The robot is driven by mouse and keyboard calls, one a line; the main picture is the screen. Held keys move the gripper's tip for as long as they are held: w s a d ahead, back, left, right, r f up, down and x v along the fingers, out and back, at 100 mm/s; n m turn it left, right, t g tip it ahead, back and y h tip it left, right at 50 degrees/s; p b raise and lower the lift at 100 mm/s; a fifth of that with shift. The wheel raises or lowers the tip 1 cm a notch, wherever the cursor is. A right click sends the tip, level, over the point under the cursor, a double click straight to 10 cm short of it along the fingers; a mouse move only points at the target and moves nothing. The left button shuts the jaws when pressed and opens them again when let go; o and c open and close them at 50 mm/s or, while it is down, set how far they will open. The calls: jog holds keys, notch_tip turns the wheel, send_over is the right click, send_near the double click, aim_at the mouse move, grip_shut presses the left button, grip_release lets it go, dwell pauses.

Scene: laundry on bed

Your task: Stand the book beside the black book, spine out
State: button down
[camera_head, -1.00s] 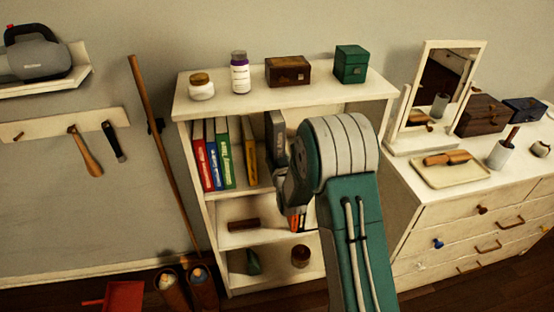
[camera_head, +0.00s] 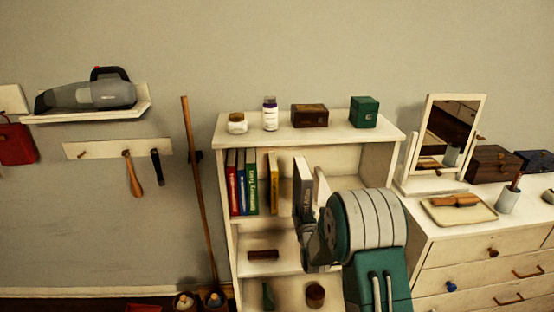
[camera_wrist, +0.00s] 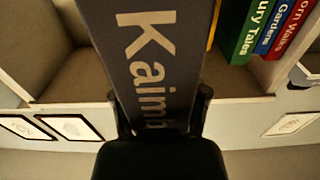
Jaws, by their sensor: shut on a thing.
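My gripper (camera_wrist: 160,115) is shut on a dark grey book (camera_wrist: 150,50) with pale lettering that starts "Kaimb". In the head view this book (camera_head: 301,188) stands upright at the upper bay of the white bookcase, right of the yellow book (camera_head: 273,182), with a gap between them. Red (camera_head: 233,189), blue (camera_head: 241,185) and green (camera_head: 251,185) books stand left of the yellow one. I cannot make out a separate black book. My arm hides part of the bay.
The bookcase top (camera_head: 335,130) holds jars and boxes. A brown block (camera_head: 263,255) lies on the shelf below. A dresser (camera_head: 470,260) with a mirror stands at right, and a broom handle (camera_head: 197,180) leans at left. Bare shelf space shows between the yellow and held books.

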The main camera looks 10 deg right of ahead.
jog(key=s+f, duration=1.2)
jog(key=s, duration=0.4)
jog(key=shift+s, duration=0.35)
jog(key=shift+d, duration=0.1)
